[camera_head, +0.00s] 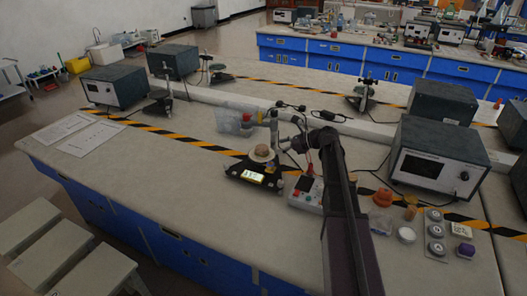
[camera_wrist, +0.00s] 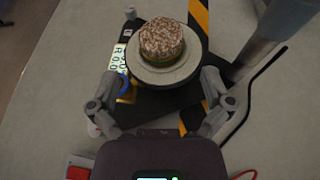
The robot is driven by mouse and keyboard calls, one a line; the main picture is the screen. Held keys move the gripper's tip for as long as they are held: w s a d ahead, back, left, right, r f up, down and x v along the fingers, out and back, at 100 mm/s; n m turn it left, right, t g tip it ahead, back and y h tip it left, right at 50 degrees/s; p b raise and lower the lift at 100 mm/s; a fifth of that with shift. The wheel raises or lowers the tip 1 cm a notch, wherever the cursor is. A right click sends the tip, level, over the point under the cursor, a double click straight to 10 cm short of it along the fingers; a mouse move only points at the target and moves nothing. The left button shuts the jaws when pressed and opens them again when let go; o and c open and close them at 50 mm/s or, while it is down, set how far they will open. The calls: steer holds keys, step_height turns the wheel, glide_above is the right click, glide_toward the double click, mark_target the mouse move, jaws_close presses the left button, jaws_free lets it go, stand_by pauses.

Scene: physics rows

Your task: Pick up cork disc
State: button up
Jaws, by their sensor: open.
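The cork disc (camera_wrist: 161,38) is a speckled brown and white round piece in the wrist view. It rests on the pale round pan (camera_wrist: 150,77) of a small black balance, with a greenish band showing under its near edge. In the head view the cork disc (camera_head: 262,151) sits on the balance (camera_head: 243,172), whose display is lit. My gripper (camera_wrist: 161,88) is open and empty. Its fingers are spread to the left and right at the pan's near side, short of the disc. In the head view my gripper (camera_head: 284,145) is just right of the disc and its fingertips are hard to make out.
A metal post (camera_wrist: 265,35) stands close on the right in the wrist view. A device with red and dark parts (camera_head: 306,191) lies right of the balance. An orange item (camera_head: 382,197) and several weights (camera_head: 435,231) are further right.

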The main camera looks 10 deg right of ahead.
mark_target(265, 148)
steer(key=shift+b+x, duration=0.8)
steer(key=shift+x, duration=1.8)
steer(key=shift+r, duration=0.15)
steer(key=shift+c, duration=0.2)
steer(key=c, duration=0.7)
